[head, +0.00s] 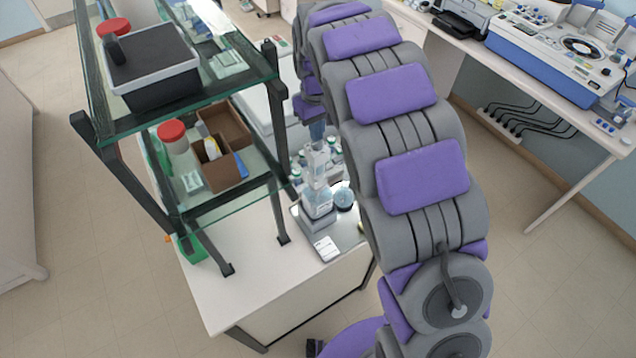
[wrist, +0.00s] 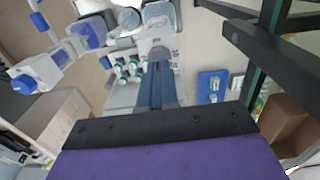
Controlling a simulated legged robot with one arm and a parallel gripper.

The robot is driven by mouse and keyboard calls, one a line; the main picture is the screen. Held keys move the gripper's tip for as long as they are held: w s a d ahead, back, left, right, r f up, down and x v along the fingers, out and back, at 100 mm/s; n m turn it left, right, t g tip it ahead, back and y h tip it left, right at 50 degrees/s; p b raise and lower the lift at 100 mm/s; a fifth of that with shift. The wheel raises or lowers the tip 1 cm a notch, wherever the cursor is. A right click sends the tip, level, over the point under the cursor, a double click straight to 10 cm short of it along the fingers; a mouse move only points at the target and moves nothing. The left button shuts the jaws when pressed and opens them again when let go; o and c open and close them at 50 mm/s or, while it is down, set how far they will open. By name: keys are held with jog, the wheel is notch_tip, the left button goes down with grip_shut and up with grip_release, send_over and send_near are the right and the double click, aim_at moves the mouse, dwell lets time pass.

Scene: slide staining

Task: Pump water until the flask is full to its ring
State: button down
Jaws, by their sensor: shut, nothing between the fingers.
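A clear and white pump dispenser (head: 318,165) stands upright over a bottle or flask with bluish liquid (head: 318,206) on the bench. My gripper, a narrow blue-grey form, is shut and empty and appears apart from the dispenser. In the head view my gripper (head: 317,130) shows just above and behind the pump top, partly hidden by my arm. The flask's ring and the water level cannot be made out.
A glass-shelf rack (head: 120,160) with dark posts stands left of the dispenser, holding a black-topped box (head: 150,60) and a cardboard box (head: 213,170). Several green-capped bottles (wrist: 121,68) stand near the gripper.

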jog(key=shift+f+b, duration=0.35)
jog(key=shift+f, duration=0.7)
jog(key=shift+s+f, duration=0.1)
dwell(0.4)
jog(key=shift+r, duration=1.35)
jog(key=shift+f, duration=0.2)
jog(key=shift+f, duration=1.05)
jog(key=shift+b, duration=0.3)
dwell(0.4)
jog(key=shift+r, duration=1.15)
